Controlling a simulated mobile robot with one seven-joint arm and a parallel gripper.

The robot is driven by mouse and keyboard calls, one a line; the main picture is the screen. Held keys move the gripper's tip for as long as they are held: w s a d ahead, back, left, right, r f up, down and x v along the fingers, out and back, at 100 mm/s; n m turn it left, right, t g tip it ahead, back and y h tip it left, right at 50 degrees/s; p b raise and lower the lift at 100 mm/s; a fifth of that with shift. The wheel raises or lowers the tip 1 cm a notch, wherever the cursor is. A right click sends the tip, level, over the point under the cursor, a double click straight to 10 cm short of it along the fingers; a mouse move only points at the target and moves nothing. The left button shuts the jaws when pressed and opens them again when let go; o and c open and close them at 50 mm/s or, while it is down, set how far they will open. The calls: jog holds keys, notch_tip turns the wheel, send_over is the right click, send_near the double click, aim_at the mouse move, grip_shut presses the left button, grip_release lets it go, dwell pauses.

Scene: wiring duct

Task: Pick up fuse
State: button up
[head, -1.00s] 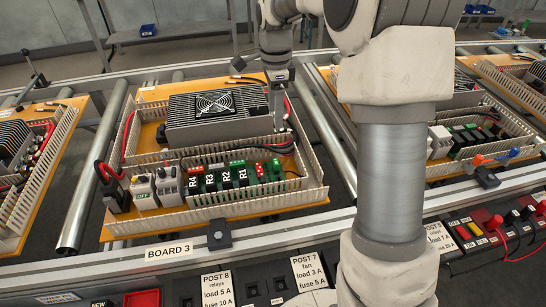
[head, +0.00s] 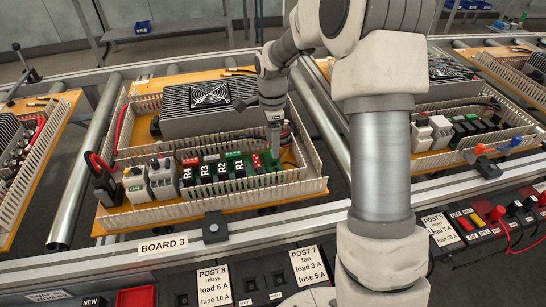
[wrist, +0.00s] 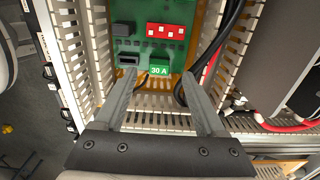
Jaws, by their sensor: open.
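The fuse (wrist: 159,71) is a small green piece marked 30 A. In the wrist view it sits upright at the lower edge of a green circuit board (wrist: 150,22). My gripper (wrist: 158,80) is open, with one fingertip to each side of the fuse in the picture and nothing held. I cannot tell how far above the fuse the tips are. In the head view my gripper (head: 274,147) points down over the right end of the relay row, and I cannot make out the fuse there.
A slotted white wiring duct (wrist: 85,45) runs close beside the circuit board, and a black cable (wrist: 226,35) passes on the other side. A red switch block (wrist: 166,32) sits on the board. A fan-topped grey power unit (head: 205,108) stands behind the relays.

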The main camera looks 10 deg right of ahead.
notch_tip(320, 180, down, 4)
jog(key=shift+d+r+b, duration=0.1)
jog(key=shift+r+b, duration=0.1)
jog(key=shift+b, duration=0.1)
grip_shut()
